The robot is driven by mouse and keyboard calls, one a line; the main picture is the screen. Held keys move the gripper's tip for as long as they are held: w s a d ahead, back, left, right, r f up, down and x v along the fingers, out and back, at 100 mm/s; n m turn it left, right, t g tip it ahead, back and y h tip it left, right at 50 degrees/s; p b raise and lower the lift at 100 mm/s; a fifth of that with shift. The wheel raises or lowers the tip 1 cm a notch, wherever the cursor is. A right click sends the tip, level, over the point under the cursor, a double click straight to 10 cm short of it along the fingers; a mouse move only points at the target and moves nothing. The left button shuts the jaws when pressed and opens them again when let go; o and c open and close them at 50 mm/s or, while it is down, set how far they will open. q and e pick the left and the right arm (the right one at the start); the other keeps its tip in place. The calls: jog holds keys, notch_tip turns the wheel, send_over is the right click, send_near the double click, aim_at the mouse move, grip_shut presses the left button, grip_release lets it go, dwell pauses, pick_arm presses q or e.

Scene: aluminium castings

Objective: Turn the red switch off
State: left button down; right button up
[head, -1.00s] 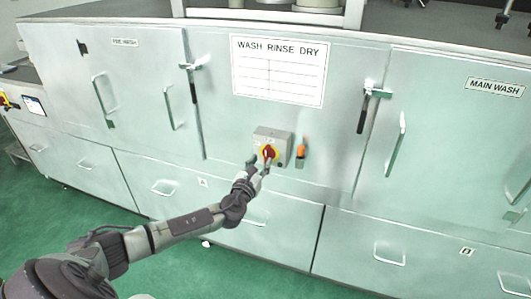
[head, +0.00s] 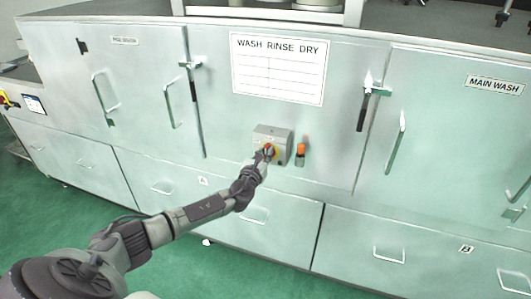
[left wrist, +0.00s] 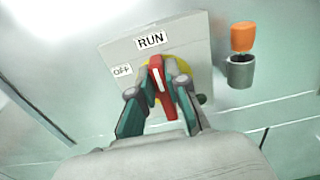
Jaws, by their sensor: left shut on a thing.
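The red switch (left wrist: 156,67) is a red handle with a white line on a yellow disc (left wrist: 181,66), on a grey box fixed to the machine front. In the left wrist view its white line points up towards the RUN label (left wrist: 151,41), tilted slightly left. The OFF label (left wrist: 122,70) is to its left. The switch also shows in the head view (head: 269,149), partly covered by my gripper. My left gripper (left wrist: 160,88) has its two fingers on either side of the red handle, shut on it. My right gripper is not in view.
An orange-topped thing in a grey holder (left wrist: 241,55) is just right of the switch box (head: 274,133). Door latches (head: 365,102) and handles stick out from the machine front. Green floor lies open below.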

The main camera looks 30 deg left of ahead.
pick_arm(q)
jog(key=shift+f, duration=0.1)
jog(key=shift+s+a+f+n+b, duration=0.1)
jog(key=shift+a+f+n+b, duration=0.25)
jog(key=shift+n+b, duration=1.85)
jog(key=shift+s+a+f+n+b, duration=0.1)
jog(key=shift+a+f+n+b, duration=0.4)
jog(key=shift+n, duration=3.25)
jog(key=shift+s+a+f+n+b, duration=0.1)
jog(key=shift+a+f+n+b, duration=0.1)
jog(key=shift+n+b, duration=2.05)
jog(key=shift+n+p, duration=0.75)
jog(key=shift+n, duration=0.15)
jog(key=c, duration=1.2)
grip_release()
jog(key=shift+o, duration=0.2)
